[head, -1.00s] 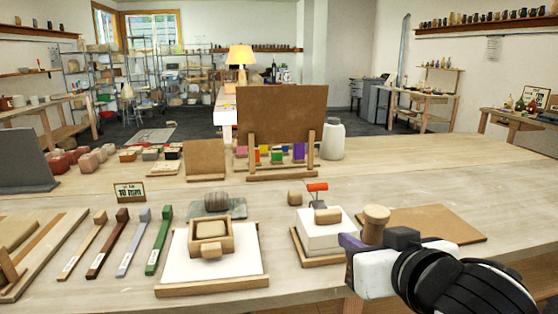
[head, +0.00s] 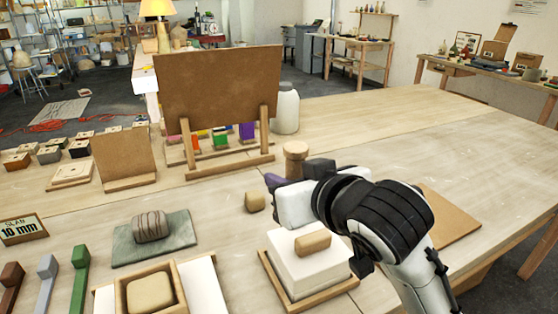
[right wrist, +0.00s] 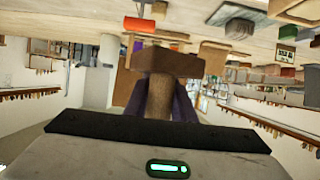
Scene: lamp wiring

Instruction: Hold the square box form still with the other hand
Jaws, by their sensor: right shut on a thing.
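The square box form (head: 181,287) is a light wooden frame at the bottom left of the head view, on a white slab (head: 206,290). A tan block (head: 150,292) with rounded edges sits inside it. The form's near side is cut off by the picture edge. My right gripper (right wrist: 158,98) is shut on a wooden tool (right wrist: 165,62) with a round shaft and a wider head. In the head view the tool's round wooden knob (head: 295,150) rises behind the gripper, right of and apart from the box form. My left gripper is not in view.
A striped stone (head: 150,226) on a grey-green slab lies behind the box form. A brown panel (head: 217,90) stands upright behind. The table's right side is mostly clear.

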